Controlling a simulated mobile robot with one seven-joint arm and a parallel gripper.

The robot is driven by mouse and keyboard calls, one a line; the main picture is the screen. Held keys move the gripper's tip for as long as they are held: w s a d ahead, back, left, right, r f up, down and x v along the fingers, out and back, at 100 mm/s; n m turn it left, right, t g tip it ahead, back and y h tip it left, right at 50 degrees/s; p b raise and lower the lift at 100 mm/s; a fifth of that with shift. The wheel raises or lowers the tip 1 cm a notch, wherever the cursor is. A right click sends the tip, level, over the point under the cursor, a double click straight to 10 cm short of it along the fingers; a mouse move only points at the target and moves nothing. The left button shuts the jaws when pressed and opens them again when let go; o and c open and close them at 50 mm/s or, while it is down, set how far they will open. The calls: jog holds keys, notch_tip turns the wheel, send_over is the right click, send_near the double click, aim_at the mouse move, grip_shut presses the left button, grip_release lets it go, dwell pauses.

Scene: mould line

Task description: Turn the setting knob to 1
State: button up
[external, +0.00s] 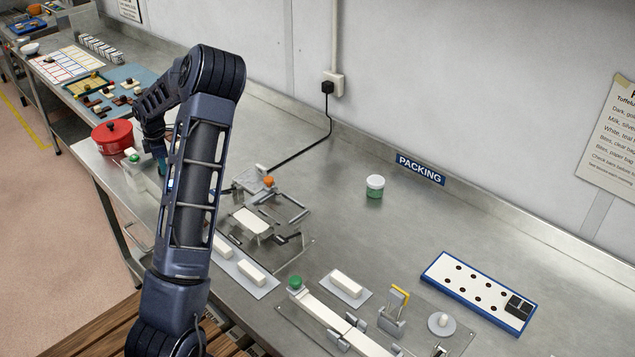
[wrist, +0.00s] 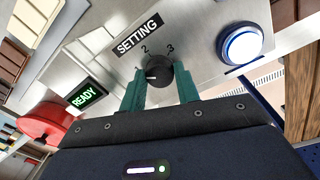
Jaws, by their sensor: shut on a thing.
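The setting knob (wrist: 160,74) is a round black dial on a grey metal panel in the wrist view, under a black SETTING label (wrist: 138,36). The numbers 2 and 3 show above it; no 1 is visible, and the left finger covers part of the panel there. A short white mark on the knob points left, below the 2. My gripper (wrist: 160,86) has teal fingers on either side of the knob, shut on it. In the external view my arm hides the knob.
A lit green READY display (wrist: 84,96) and a white push button with a blue ring (wrist: 242,45) flank the knob. A red pot (external: 113,136) stands close to the arm's end. Fixtures and white bars sit on the steel bench (external: 330,215).

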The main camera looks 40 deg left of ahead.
dwell(0.5)
jog(key=o, duration=1)
jog(key=shift+c, duration=0.2)
notch_tip(320, 180, up, 11)
jog(key=shift+d, duration=0.25)
jog(key=shift+s+f, duration=0.1)
jog(key=shift+f, duration=0.05)
